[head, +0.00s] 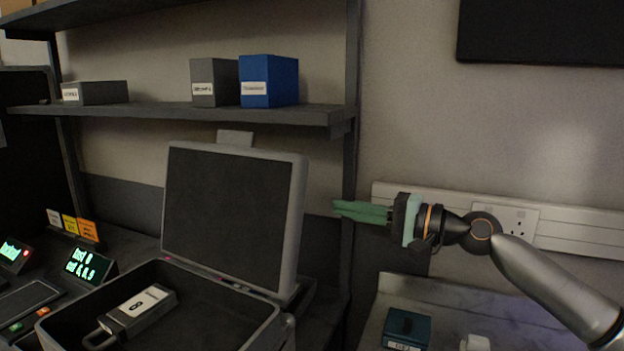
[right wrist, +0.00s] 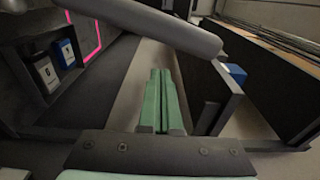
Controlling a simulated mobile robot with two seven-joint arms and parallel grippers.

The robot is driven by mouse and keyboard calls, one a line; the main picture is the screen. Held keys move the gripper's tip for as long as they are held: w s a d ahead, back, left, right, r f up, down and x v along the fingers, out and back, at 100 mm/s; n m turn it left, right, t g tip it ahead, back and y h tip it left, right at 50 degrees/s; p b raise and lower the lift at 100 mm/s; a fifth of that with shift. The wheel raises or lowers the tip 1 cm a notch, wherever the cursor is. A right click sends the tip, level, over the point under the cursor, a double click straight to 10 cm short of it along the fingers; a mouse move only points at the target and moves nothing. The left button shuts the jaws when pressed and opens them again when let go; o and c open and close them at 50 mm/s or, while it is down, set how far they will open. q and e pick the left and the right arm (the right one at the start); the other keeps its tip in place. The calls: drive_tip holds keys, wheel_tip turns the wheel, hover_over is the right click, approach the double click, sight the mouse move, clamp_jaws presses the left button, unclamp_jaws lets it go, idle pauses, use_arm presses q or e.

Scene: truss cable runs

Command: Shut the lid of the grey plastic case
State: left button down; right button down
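The grey plastic case (head: 262,333) stands open at the lower left of the head view. Its lid (head: 300,190) is raised nearly upright, with a dark inner lining facing me. A dark padlock-shaped block with a white label marked 8 (head: 150,300) lies inside the case. My right gripper (head: 336,208) is to the right of the lid, level with its middle, apart from it in the picture. Its green fingers point left and lie together with nothing seen between them; they also show in the right wrist view (right wrist: 160,75). My left gripper is not in view.
A dark shelf (head: 200,113) carrying a blue box (head: 269,82) and grey boxes runs above the lid. A shelf post (head: 350,150) stands behind, right of the lid. Small lit displays (head: 90,263) are left of the case. A teal box (head: 407,328) sits lower right.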

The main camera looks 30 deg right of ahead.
drive_tip(key=p+x, duration=0.5)
drive_tip(key=x, duration=0.2)
drive_tip(key=shift+w+a+p, duration=0.15)
drive_tip(key=shift+a+p, duration=0.05)
drive_tip(key=shift+p, duration=0.2)
idle(1.7)
drive_tip(key=shift+s+a, duration=0.85)
drive_tip(key=shift+a, duration=0.45)
drive_tip(key=shift+s+a, duration=0.85)
drive_tip(key=shift+a, duration=0.45)
drive_tip(key=shift+s+a, duration=0.9)
drive_tip(key=shift+a, duration=0.45)
drive_tip(key=shift+s, duration=0.1)
